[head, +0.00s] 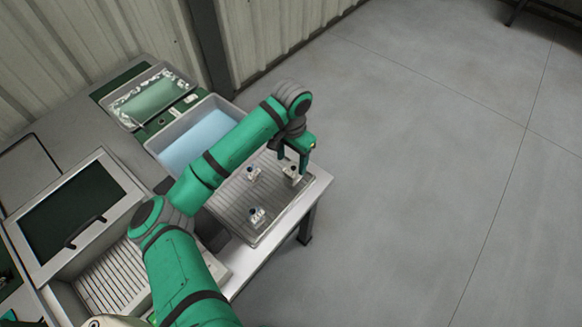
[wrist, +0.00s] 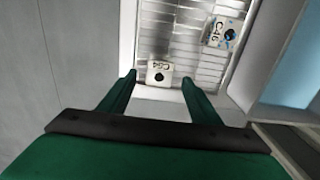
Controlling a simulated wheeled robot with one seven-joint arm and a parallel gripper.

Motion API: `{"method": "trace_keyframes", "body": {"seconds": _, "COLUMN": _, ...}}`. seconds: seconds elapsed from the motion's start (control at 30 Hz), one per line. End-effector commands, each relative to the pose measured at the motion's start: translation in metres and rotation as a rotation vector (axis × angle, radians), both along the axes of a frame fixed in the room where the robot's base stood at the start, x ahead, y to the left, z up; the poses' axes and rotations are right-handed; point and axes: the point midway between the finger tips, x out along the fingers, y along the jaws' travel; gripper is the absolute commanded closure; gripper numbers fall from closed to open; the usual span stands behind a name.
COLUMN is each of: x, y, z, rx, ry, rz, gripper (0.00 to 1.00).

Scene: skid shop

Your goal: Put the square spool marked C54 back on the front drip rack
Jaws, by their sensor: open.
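The square spool marked C54 (wrist: 159,74) is pale with a dark round hole; it sits at the near edge of the ribbed drip rack (wrist: 165,38) in the wrist view. In the head view a small pale spool (head: 291,171) sits under my gripper (head: 293,169) at the right corner of the rack (head: 228,196); its mark is too small to read there. In the wrist view my gripper (wrist: 159,79) is open, its fingers on either side of C54 in the picture. I cannot tell whether they touch it.
A spool marked C46 (wrist: 223,34) stands on the rack; two more spools (head: 253,173) (head: 257,215) show in the head view. A basin of blue liquid (head: 190,147) lies behind the rack. A lidded unit (head: 75,218) stands to the left. The floor at right is clear.

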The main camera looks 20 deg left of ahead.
Motion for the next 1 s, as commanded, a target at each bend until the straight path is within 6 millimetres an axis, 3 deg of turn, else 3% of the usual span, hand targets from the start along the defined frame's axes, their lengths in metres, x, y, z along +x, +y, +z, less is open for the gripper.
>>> {"method": "trace_keyframes", "body": {"seconds": 0.1, "x": 0.001, "y": 0.0, "z": 0.023, "rx": -0.001, "ry": -0.002, "rz": -0.001, "gripper": 0.42}}
{"method": "trace_keyframes", "body": {"seconds": 0.3, "x": 0.0, "y": 0.001, "z": 0.047, "rx": 0.0, "ry": -0.001, "rz": 0.0, "gripper": 0.42}}
{"method": "trace_keyframes", "body": {"seconds": 0.5, "x": 0.0, "y": 0.001, "z": 0.055, "rx": -0.001, "ry": 0.0, "rz": 0.0, "gripper": 0.42}}
{"method": "trace_keyframes", "body": {"seconds": 0.6, "x": 0.003, "y": -0.009, "z": 0.052, "rx": -0.021, "ry": -0.016, "rz": -0.006, "gripper": 0.42}}
{"method": "trace_keyframes", "body": {"seconds": 0.67, "x": 0.009, "y": -0.024, "z": 0.048, "rx": -0.053, "ry": -0.043, "rz": -0.015, "gripper": 0.42}}
{"method": "trace_keyframes", "body": {"seconds": 0.77, "x": 0.024, "y": -0.068, "z": 0.039, "rx": -0.144, "ry": -0.118, "rz": -0.035, "gripper": 0.42}}
{"method": "trace_keyframes", "body": {"seconds": 1.0, "x": 0.059, "y": -0.189, "z": 0.034, "rx": -0.429, "ry": -0.355, "rz": -0.041, "gripper": 0.42}}
